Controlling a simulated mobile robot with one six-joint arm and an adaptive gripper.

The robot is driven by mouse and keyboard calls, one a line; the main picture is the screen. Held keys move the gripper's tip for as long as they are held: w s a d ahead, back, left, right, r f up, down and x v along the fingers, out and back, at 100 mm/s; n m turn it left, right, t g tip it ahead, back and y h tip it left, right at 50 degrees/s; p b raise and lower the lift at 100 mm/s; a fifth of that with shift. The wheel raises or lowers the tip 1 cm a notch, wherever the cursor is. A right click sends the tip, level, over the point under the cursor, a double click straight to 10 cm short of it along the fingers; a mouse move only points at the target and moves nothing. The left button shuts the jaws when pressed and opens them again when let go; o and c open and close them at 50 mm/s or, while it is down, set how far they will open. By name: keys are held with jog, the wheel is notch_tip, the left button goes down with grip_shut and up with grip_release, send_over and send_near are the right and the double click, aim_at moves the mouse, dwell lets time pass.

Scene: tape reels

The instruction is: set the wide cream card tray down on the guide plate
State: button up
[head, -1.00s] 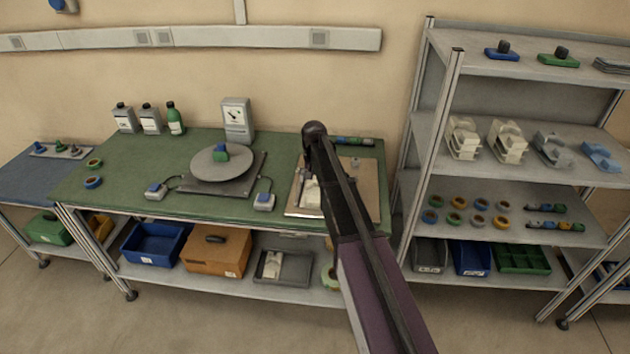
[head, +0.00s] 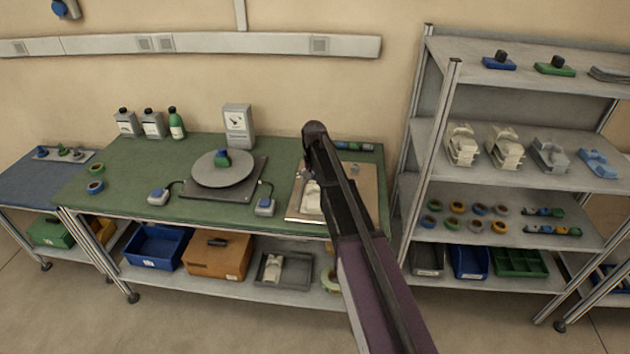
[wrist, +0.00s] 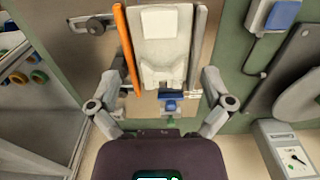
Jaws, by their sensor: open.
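The wide cream card tray (wrist: 163,62) lies on the tan guide plate (head: 294,213), between an orange rail (wrist: 127,45) and a grey rail (wrist: 197,45) in the wrist view. In the head view the tray (head: 311,199) is partly hidden by my arm. My gripper (wrist: 162,88) is open, its fingers spread wide on either side of the tray's near end in the wrist view. I see no clear contact between fingers and tray. The fingers are hidden behind the arm in the head view.
A turntable (head: 222,169) and a dial meter (head: 238,125) stand left of the plate on the green bench. A blue-topped switch box (head: 264,206) sits close by the plate. A strip of small coloured parts (head: 354,147) lies behind it. A loaded shelf rack (head: 440,150) stands right.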

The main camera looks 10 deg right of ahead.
jog(key=s+n, duration=0.3)
jog(key=s, duration=2.6)
jog(key=shift+d+n, duration=0.15)
jog(key=shift+n, duration=0.15)
